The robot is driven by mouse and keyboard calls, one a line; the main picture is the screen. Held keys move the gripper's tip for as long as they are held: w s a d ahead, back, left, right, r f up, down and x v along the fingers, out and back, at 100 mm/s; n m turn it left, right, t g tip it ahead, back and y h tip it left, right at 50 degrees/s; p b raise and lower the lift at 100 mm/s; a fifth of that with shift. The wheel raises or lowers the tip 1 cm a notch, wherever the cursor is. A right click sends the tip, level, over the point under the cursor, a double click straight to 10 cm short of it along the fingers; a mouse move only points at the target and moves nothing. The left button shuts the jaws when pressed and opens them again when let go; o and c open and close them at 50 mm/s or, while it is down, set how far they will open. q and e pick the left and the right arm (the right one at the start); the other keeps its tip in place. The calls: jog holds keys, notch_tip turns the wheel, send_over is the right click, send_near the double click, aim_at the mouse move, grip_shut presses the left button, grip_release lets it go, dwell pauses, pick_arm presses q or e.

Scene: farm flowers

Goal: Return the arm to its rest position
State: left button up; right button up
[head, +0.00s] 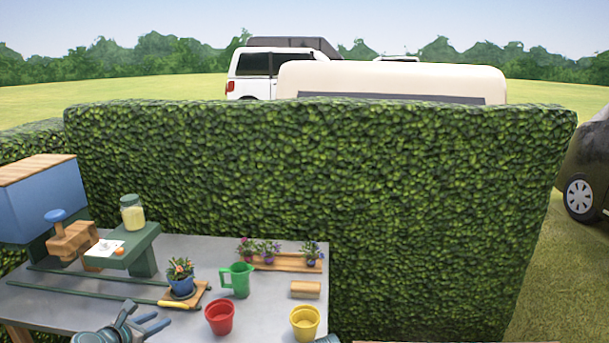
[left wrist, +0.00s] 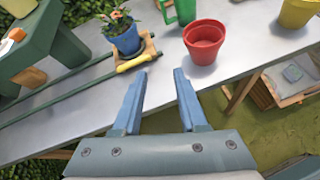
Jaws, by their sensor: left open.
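My left gripper (head: 150,327) is in the lower left of the head view, at the front part of the grey table (head: 210,256). In the left wrist view its two blue-grey fingers (left wrist: 160,98) are spread apart with nothing between them. A blue pot with a flowering plant (head: 181,280) stands on a small wooden board beyond the fingers; it also shows in the left wrist view (left wrist: 123,38). A red pot (head: 219,318) stands to the right of the gripper, apart from it. My right gripper is not in view.
A green jug (head: 237,280), yellow pot (head: 305,322), wooden block (head: 305,290) and wooden tray of flowers (head: 285,263) stand on the table. A green stand (head: 140,252) bears a jar (head: 132,214). Dark rails (head: 95,283) run along the left. A tall hedge (head: 320,180) closes the back.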

pick_arm(q)
jog(key=s+d+f+m+g+h+p, duration=0.1)
jog(key=s+d+f+m+g, duration=0.15)
jog(key=d+m, duration=0.45)
jog(key=s+d+f+m+g, duration=0.1)
jog(key=d+f+m+g, duration=0.15)
jog(key=d+m, duration=0.45)
jog(key=s+d+f+m+g+h+p, duration=0.1)
jog(key=s+d+m+g, duration=0.2)
jog(key=d, duration=0.6)
jog(key=s+d+m+g+y+p, duration=0.1)
jog(key=s+d+m+g+y, duration=0.1)
jog(key=m, duration=0.7)
jog(key=s+d+f+m+g+y+p, duration=0.1)
jog(key=s+d+m+g+y, duration=0.1)
jog(key=s+d+m+y, duration=0.2)
jog(key=shift+s+d+f+m+g, duration=0.25)
jog(key=shift+s+d+m, duration=1.3)
jog(key=shift+s+m, duration=0.85)
